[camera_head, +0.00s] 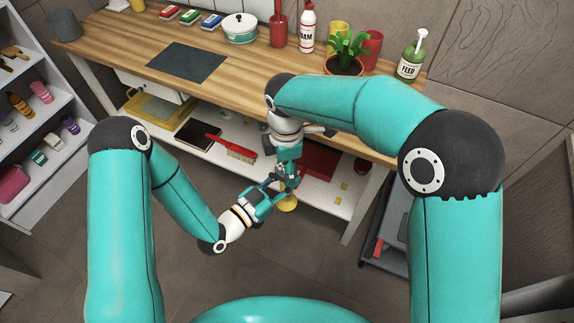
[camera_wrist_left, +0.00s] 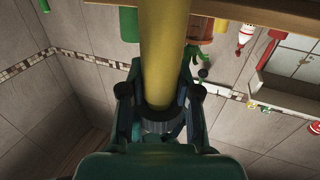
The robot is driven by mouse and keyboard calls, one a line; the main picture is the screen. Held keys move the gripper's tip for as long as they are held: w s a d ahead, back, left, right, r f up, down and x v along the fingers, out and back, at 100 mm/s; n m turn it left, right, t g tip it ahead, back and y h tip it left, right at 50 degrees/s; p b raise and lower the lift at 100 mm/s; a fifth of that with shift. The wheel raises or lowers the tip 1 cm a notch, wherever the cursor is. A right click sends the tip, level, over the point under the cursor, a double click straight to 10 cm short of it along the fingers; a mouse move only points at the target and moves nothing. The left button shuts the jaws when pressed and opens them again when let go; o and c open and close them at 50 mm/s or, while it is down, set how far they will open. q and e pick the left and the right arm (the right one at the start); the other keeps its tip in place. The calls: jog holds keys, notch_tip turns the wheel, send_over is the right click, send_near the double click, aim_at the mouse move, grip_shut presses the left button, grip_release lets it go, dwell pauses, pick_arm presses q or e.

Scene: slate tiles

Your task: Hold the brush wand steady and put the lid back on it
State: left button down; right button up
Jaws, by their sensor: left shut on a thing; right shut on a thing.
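The brush wand (camera_head: 288,204) shows as a short yellow piece under my two grippers in the head view. In the left wrist view it is a thick yellow cylinder (camera_wrist_left: 165,50) between the fingers of my left gripper (camera_wrist_left: 162,92). My left gripper (camera_head: 277,186) is shut on it. A dark ribbed ring (camera_wrist_left: 163,125) surrounds the cylinder's near end; I cannot tell whether it is part of the lid. My right gripper (camera_head: 287,175) points down just above the left one, shut on what appears to be the lid, which its fingers mostly hide.
The wooden bench (camera_head: 130,45) stands behind my grippers, with a green pump bottle (camera_head: 409,64) and a potted plant (camera_head: 345,55) on top. Its lower white shelf (camera_head: 190,138) holds a red brush (camera_head: 232,149). A grey cart (camera_head: 385,235) stands at right. The floor in front is clear.

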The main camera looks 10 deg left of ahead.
jog(key=m, duration=0.6)
jog(key=shift+m, duration=0.4)
jog(key=m, duration=1.4)
jog(key=shift+m, duration=0.4)
jog(key=m, duration=0.7)
jog(key=o, duration=1.4)
jog(key=shift+c, duration=0.2)
notch_tip(320, 180, up, 12)
jog(key=shift+f, duration=0.15)
